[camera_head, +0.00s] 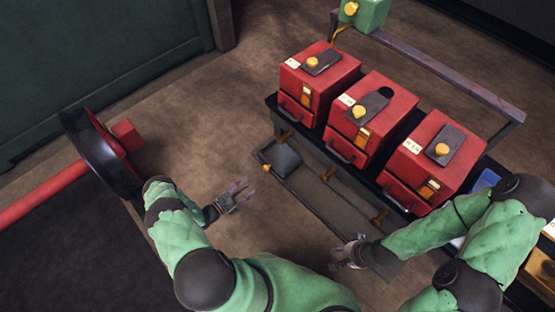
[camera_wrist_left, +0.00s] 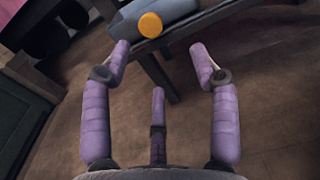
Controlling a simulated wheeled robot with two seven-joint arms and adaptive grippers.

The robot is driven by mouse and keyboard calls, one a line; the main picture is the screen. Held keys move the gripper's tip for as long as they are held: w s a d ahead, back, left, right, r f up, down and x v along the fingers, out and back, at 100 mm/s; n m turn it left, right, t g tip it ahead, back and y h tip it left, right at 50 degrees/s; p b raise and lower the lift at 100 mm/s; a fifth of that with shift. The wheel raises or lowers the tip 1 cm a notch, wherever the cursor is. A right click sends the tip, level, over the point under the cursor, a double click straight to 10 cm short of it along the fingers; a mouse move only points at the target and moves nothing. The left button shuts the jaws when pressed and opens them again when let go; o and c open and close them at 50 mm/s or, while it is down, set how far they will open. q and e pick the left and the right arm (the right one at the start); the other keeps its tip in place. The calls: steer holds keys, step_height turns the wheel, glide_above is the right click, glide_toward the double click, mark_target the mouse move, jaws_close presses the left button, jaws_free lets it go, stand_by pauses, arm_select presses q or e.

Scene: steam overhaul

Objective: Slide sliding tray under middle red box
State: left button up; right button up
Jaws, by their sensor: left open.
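The sliding tray (camera_head: 282,159) is a small dark grey tray at the left end of a rail, in front of and below the left red box. Its orange knob (camera_head: 266,168) faces outward; the knob (camera_wrist_left: 151,25) and the grey tray body (camera_wrist_left: 170,9) also show in the left wrist view. The middle red box (camera_head: 397,104) stands on the bench, further right than the tray. My left gripper (camera_head: 246,190) is open and empty, to the lower left of the tray and apart from it. My right gripper (camera_head: 336,258) is near the rail's right part; its finger state is unclear.
The left red box (camera_head: 342,80) and right red box (camera_head: 408,166) flank the middle one. A rail (camera_head: 315,202) with brass brackets runs along the bench front. A black wheel (camera_head: 100,155) on a red pipe stands at left. Floor between wheel and rail is clear.

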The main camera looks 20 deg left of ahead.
mark_target(265, 170)
arm_select(q)
steer(key=b+x, duration=0.1)
steer(key=x, duration=0.6)
steer(key=a+b+x, duration=0.1)
steer(key=x, duration=0.2)
steer(key=shift+w+d+r+b, duration=0.1)
steer(key=shift+w+r+b, duration=0.2)
steer(key=shift+w, duration=0.35)
steer(key=shift+f, duration=0.1)
jaws_close()
steer(key=shift+s+d, duration=0.1)
